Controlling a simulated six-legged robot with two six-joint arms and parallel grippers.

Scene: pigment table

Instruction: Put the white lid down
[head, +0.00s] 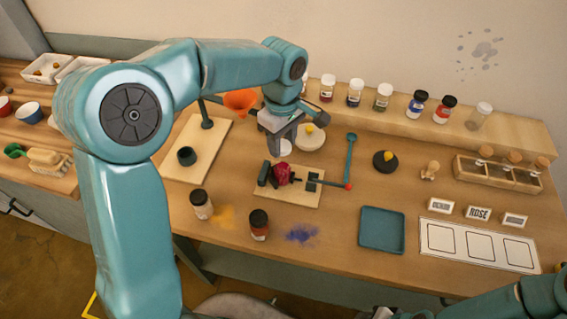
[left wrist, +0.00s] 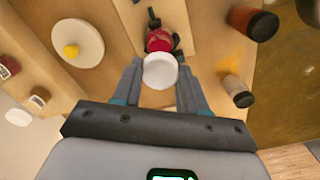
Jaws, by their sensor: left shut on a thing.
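My left gripper (head: 284,148) is shut on the white lid (head: 285,146), above the back edge of a pale board. In the left wrist view the round white lid (left wrist: 160,71) sits between the two fingertips of my left gripper (left wrist: 160,80). A crimson jar (head: 282,174) is held in a small dark clamp on the board (head: 300,195). In the left wrist view the lid partly overlaps the crimson jar (left wrist: 158,40), and I cannot tell the gap between them.
A teal tray (head: 382,230) lies empty at the right of the board. Two dark-capped jars (head: 201,205) (head: 259,225) stand in front, near yellow and blue powder. Bare table shows around the teal tray.

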